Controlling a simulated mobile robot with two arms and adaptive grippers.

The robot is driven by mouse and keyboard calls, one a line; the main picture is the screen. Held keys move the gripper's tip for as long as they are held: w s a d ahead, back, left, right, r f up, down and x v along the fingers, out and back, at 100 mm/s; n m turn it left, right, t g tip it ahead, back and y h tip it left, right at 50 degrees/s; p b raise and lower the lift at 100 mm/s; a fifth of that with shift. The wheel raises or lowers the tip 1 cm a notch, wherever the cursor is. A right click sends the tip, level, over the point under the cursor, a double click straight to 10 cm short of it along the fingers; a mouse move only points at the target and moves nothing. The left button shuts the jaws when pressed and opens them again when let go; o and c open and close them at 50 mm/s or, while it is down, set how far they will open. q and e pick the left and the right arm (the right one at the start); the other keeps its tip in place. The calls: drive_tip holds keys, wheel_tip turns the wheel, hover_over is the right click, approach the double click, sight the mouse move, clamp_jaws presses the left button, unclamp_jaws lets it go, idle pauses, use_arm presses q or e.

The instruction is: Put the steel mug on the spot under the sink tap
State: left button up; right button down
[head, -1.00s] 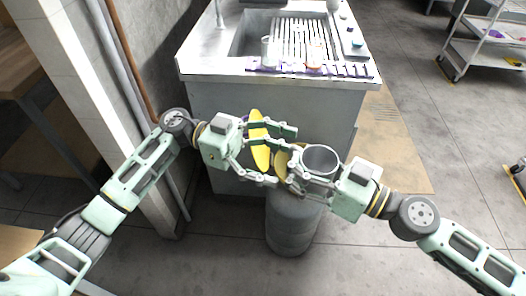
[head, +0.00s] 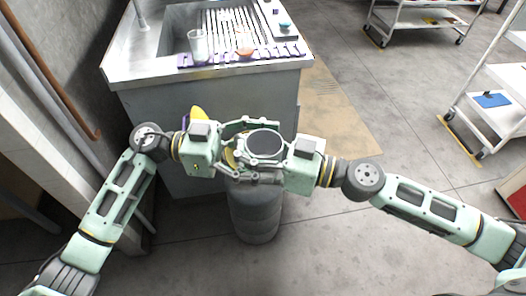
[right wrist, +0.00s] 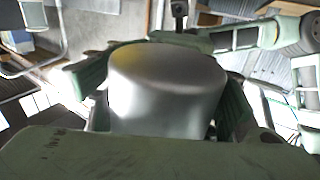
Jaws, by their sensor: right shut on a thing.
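The steel mug (head: 265,143) is upright in front of the sink counter, its dark inside facing up. Its side fills the middle of the right wrist view (right wrist: 165,85). My right gripper (head: 243,150) is shut on the mug, with fingers on both sides of it. My left gripper (head: 276,150) faces it from the left, fingers apart and overlapping the mug and my right fingers; contact is unclear. The sink tap (head: 141,14) rises at the counter's upper left, and the basin (head: 178,32) lies beside it. No marked spot under the tap is clear.
A yellow object (head: 198,113) shows behind my left gripper. A grey drum (head: 255,218) stands below. Carts (head: 420,20) stand at right.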

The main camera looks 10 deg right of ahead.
use_arm(q)
drive_tip(key=c, duration=0.9)
drive_tip(key=shift+c, duration=0.6)
use_arm(e)
drive_tip(key=c, duration=0.6)
unclamp_jaws()
drive_tip(key=shift+c, duration=0.2)
